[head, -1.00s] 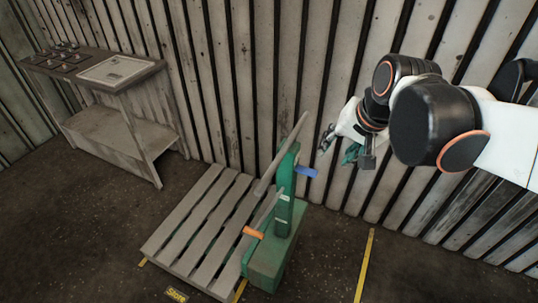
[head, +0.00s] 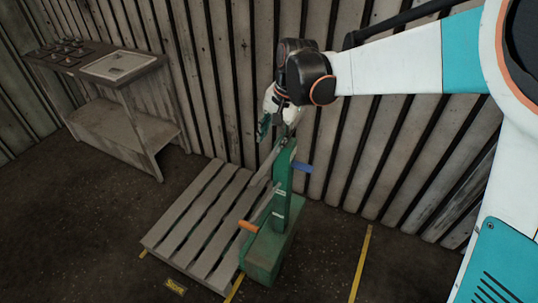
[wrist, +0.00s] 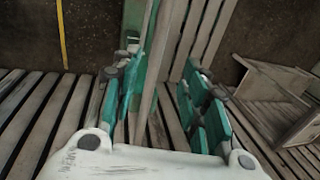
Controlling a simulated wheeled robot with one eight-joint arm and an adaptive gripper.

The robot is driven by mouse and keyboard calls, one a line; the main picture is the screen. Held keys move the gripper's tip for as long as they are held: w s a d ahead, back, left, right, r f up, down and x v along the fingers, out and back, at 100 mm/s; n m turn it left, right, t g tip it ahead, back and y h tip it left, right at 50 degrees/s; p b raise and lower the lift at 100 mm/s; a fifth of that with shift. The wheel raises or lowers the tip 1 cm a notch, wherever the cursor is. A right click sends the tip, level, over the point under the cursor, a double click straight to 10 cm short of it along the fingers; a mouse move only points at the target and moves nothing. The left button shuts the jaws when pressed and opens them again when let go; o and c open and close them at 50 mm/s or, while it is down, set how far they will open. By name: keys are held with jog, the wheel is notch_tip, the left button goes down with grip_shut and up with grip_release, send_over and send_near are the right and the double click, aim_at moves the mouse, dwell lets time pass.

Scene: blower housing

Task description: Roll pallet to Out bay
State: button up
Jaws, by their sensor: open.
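A grey slatted wooden pallet (head: 190,232) lies on the floor in the head view; its slats also show in the wrist view (wrist: 205,35). A green upright unit (head: 284,190) on a green base stands at its right side, with a blue handle (head: 302,167), an orange handle (head: 249,226) and two slanted grey bars. My gripper (head: 268,128) is open above the upper grey bar (head: 266,164). In the wrist view, a grey bar (wrist: 146,85) passes between the open fingers of my gripper (wrist: 162,88); I cannot tell whether they touch it. No Out label is readable.
Yellow floor lines (head: 360,262) mark bays, with clear dark floor right of the green unit. A two-level bench (head: 125,120) stands at the back left. A slatted wall (head: 225,60) runs close behind.

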aim_at(263, 169)
jog(key=b+x, duration=0.2)
jog(key=x, duration=0.5)
jog(key=b+x, duration=0.2)
jog(key=x, duration=0.5)
jog(key=shift+s+a+f, duration=0.15)
jog(key=shift+s+f, duration=0.05)
grip_shut()
